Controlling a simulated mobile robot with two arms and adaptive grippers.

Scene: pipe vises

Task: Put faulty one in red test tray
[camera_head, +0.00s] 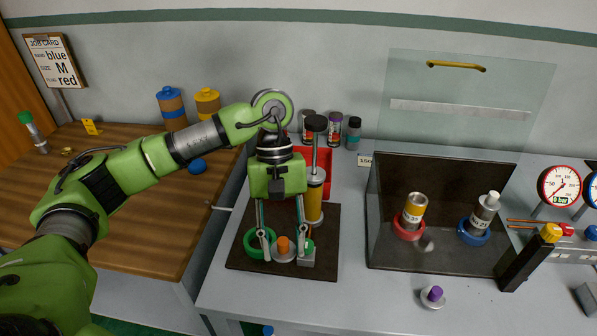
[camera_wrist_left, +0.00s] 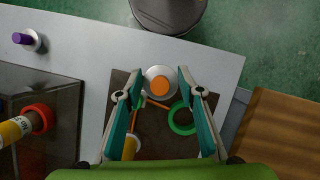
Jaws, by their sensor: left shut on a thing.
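My left gripper (camera_head: 282,252) is shut on an orange-topped plug (camera_head: 283,245) with a round pale metal base, above or at the front of a brown mat (camera_head: 245,225). In the left wrist view the plug (camera_wrist_left: 160,86) sits between the fingertips. A red tray (camera_head: 325,160) stands behind the mat, partly hidden by my arm and a pump. A yellow cylinder (camera_head: 414,205) stands in a red ring (camera_head: 408,230), and a grey cylinder (camera_head: 486,208) stands in a blue ring (camera_head: 473,235). I cannot tell which is faulty. My right gripper is not in view.
A yellow pump (camera_head: 314,205) with a black handle and a green ring (camera_head: 255,243) are beside my gripper. The dark open-front box (camera_head: 440,175) has a raised clear cover (camera_head: 460,95). A purple-topped plug (camera_head: 434,295) stands in front. Pressure gauges (camera_head: 560,186) are at right.

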